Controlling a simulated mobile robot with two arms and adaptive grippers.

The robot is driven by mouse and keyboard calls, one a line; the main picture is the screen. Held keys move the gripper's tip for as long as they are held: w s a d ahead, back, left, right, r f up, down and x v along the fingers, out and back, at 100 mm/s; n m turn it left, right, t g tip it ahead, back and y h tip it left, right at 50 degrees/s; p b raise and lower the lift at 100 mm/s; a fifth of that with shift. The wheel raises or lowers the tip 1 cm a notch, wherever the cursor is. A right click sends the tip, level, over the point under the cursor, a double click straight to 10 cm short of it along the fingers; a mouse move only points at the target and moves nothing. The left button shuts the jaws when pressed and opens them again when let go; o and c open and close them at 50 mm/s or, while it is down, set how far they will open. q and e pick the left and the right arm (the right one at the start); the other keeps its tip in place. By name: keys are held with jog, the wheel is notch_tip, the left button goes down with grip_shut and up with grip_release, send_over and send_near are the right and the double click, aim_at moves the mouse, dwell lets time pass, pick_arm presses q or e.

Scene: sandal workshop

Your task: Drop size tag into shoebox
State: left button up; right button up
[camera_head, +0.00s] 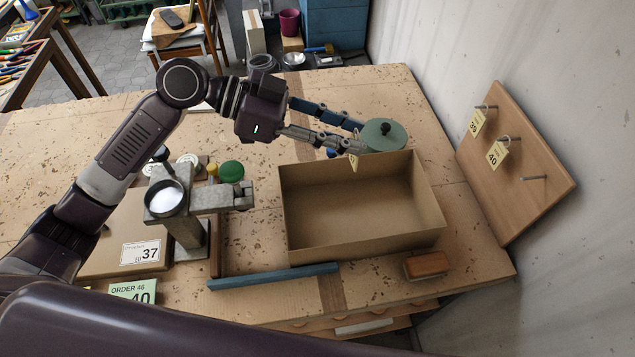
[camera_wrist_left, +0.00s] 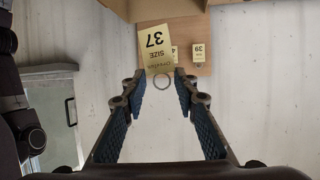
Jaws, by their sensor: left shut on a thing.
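My left gripper (camera_head: 357,139) is shut on this tag, with the card hanging from the fingertips. The shoebox (camera_head: 350,215) is an open brown cardboard box on the table, and the part of its inside that shows is empty. In the head view the tag overlaps the box's far rim; I cannot tell its exact height. My right gripper is not in view.
A wooden peg board (camera_head: 520,170) at right holds tags 39 (camera_head: 476,122) and 40 (camera_head: 497,153), with one bare peg. A green lidded pot (camera_head: 383,134) stands behind the box. A metal press (camera_head: 188,222) stands left; a blue bar (camera_head: 270,277) and wooden block (camera_head: 427,264) lie in front.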

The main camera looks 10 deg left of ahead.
aim_at(352, 160)
pick_arm(q)
jog(key=f+b, duration=0.3)
jog(key=f, duration=0.1)
jog(key=shift+s+d, duration=0.3)
jog(key=shift+w+a+f+b, duration=0.1)
jog(key=shift+f+b, duration=0.3)
jog(key=shift+f, duration=0.5)
jog(key=o, duration=0.7)
jog(key=shift+o, duration=0.2)
jog(key=shift+a+r, duration=0.2)
jog(key=shift+a, duration=0.2)
jog(key=v, duration=1.1)
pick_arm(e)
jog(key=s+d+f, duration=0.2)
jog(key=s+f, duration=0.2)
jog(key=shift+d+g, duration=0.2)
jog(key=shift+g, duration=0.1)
